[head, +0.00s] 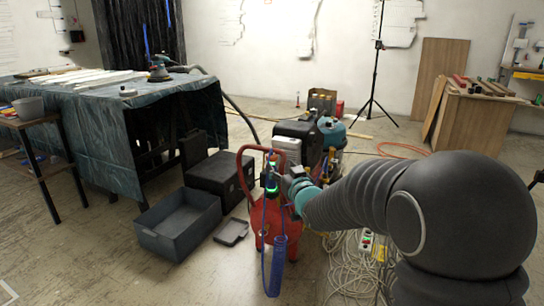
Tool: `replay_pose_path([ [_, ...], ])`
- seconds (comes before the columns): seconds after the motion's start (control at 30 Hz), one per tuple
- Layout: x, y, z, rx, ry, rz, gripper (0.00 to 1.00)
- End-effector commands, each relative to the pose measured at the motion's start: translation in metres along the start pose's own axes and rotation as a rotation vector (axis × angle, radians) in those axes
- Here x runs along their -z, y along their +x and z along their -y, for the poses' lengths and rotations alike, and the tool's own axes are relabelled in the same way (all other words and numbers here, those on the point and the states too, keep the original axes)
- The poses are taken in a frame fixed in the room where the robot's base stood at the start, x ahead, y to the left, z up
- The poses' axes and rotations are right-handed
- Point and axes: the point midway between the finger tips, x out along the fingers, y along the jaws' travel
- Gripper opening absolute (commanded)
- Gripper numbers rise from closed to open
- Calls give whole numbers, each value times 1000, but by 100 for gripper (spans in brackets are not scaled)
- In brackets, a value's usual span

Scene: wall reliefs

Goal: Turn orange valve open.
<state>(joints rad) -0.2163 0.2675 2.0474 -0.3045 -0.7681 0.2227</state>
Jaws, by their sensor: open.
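A red wheeled unit (262,227) with a curved red handle (241,165) stands on the floor at the centre of the head view. A coiled blue hose (275,262) hangs down its front. My arm reaches in from the right, and my gripper (277,180) is at the upper part of the red unit, beside the handle. It is open, but its fingers are small and hard to separate from the fittings there. I cannot make out an orange valve clearly; small fittings around the gripper are too small to tell apart. My arm hides what lies behind it.
An empty grey bin (178,226) and a dark case (217,178) are on the floor to the left. A sheet-covered table (105,135) stands further left. White cables (352,267) lie right of the red unit. A tripod (375,75) and a wooden cabinet (472,125) stand behind.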

Motion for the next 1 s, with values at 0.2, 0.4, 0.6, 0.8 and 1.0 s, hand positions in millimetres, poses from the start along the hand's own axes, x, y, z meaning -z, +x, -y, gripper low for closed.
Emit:
replay_pose_path([
  [0.2, 0, 42, 1, 1, 0, 1, 64],
  [0.4, 0, 73, 0, 0, -1, 1, 64],
  [0.6, 0, 89, 0, 0, 0, 1, 64],
  [0.8, 0, 93, 0, 0, 0, 0, 64],
  [1.0, 0, 93, 0, 0, 0, 0, 51],
])
